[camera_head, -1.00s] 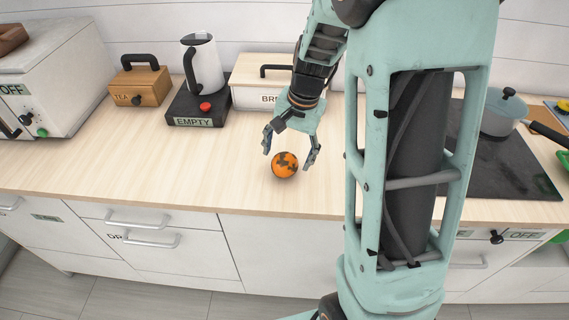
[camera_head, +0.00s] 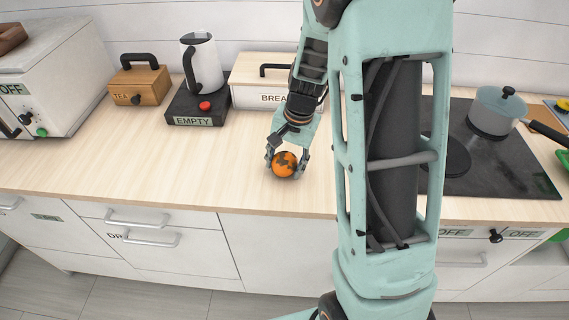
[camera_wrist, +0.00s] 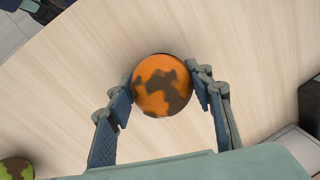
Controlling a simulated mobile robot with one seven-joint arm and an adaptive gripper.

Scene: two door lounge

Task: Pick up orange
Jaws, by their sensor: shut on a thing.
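The orange (camera_head: 284,164) is a round orange fruit with dark brown patches. It is at the front part of the light wooden counter, and I cannot tell whether it still touches the counter. My gripper (camera_head: 286,163) reaches down from behind it, with one finger on each side. In the wrist view the orange (camera_wrist: 162,86) lies between the two fingertips of my gripper (camera_wrist: 161,92), which is shut on it.
A kettle (camera_head: 203,62) stands on a black base (camera_head: 199,106) behind left, beside a wooden tea box (camera_head: 140,84). A white bread box (camera_head: 262,82) is behind my arm. A pot (camera_head: 497,110) stands on the hob (camera_head: 500,165) at right. The counter (camera_head: 130,165) left of the orange is clear.

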